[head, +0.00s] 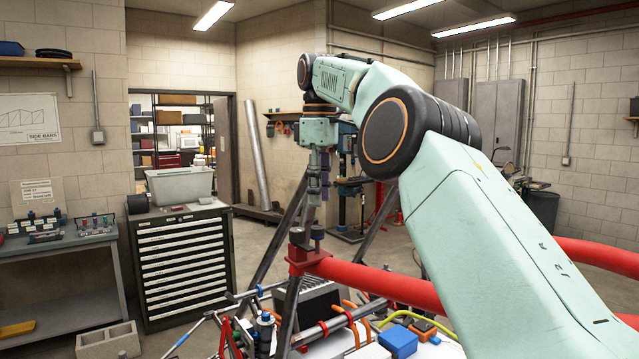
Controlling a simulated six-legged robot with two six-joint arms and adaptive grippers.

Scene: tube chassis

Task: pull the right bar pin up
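A red bar (385,284) crosses the view and ends at the left in a red bracket (305,260) on a dark tube frame. Two dark knobbed pins stand on the bracket, a left one (297,236) and a right one (318,233). My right arm comes in from the right and bends down over the bracket. My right gripper (314,200) points straight down, just above the right pin. Its fingers look narrow and close together, and I cannot tell whether they are open or shut. My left gripper is not in view.
Below the bar lies a crowded spread with a blue box (398,341), cables and tools. A dark drawer cabinet (182,262) with a grey bin (180,184) stands at the left, beside a workbench (60,240). Dark slanted tubes rise beside the bracket.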

